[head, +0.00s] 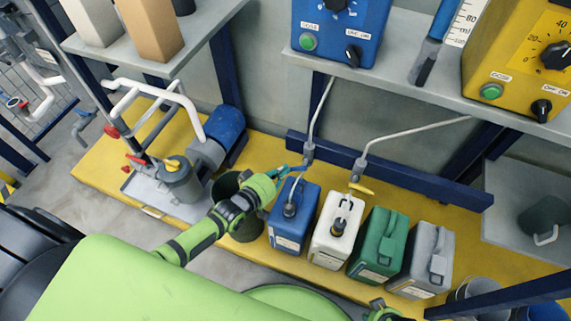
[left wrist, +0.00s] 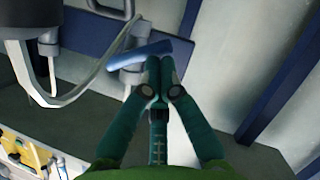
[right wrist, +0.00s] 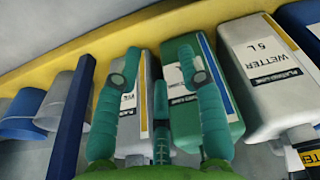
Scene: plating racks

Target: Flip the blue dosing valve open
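The blue dosing valve's handle (left wrist: 135,55) lies slightly tilted across the upper middle of the left wrist view. Its grey valve body (head: 309,152) hangs on a white line above the blue canister (head: 292,222); in the head view the handle is largely hidden by my gripper. My left gripper (head: 284,172) has its fingertips together at the handle's right end, also in the left wrist view (left wrist: 160,65); I cannot tell whether they touch it. My right gripper (right wrist: 158,60) is open and empty, above the green and grey canisters.
A second valve with a yellow lever (head: 361,188) hangs to the right, above the white canister (head: 333,232). Green (head: 376,243) and grey (head: 422,262) canisters stand beside it. A blue beam (head: 420,182) runs behind. A pump (head: 180,182) stands left.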

